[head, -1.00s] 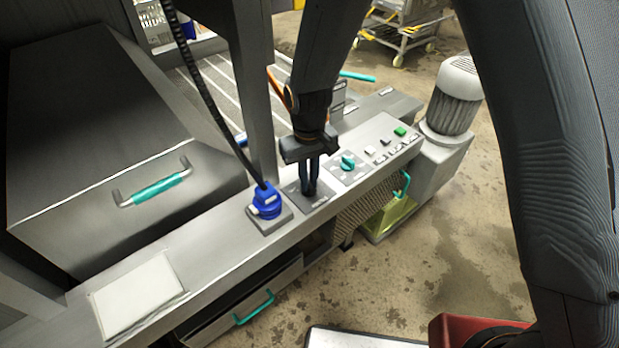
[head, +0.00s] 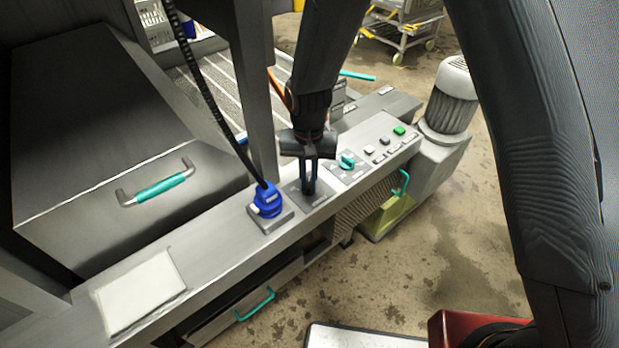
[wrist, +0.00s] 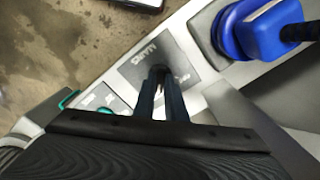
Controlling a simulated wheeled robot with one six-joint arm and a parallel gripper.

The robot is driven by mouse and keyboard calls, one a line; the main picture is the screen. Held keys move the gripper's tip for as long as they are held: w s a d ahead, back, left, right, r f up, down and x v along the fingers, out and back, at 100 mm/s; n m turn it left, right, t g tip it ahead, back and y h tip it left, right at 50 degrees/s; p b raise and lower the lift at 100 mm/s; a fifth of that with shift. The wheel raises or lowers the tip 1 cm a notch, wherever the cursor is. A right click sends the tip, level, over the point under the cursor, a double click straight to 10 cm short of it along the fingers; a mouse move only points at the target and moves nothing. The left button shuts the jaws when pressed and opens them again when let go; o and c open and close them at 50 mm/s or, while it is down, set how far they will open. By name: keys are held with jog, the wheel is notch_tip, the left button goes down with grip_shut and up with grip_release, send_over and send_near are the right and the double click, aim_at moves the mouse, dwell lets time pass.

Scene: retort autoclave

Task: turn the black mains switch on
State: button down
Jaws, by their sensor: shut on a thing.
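The black mains switch (head: 308,186) is on a dark square plate on the grey control ledge, mostly hidden by my fingers. In the wrist view the switch plate (wrist: 150,62) carries lettering that seems to read "MAINS". My gripper (head: 311,183) points down at the plate and is shut on the switch. In the wrist view my gripper (wrist: 160,76) has its two fingers close together around the dark switch. Which way the switch is turned cannot be told.
A blue plug (head: 267,200) with a black cable stands just left of the switch. A teal knob (head: 347,160) and several buttons, one a green button (head: 399,130), lie to the right. A grey post (head: 254,100) rises close behind. A white panel (head: 140,291) lies at left.

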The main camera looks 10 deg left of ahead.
aim_at(309, 183)
dwell(0.3)
jog(key=c, duration=1.8)
grip_release()
jog(key=shift+r+b, duration=1.05)
jog(key=shift+r, duration=2.9)
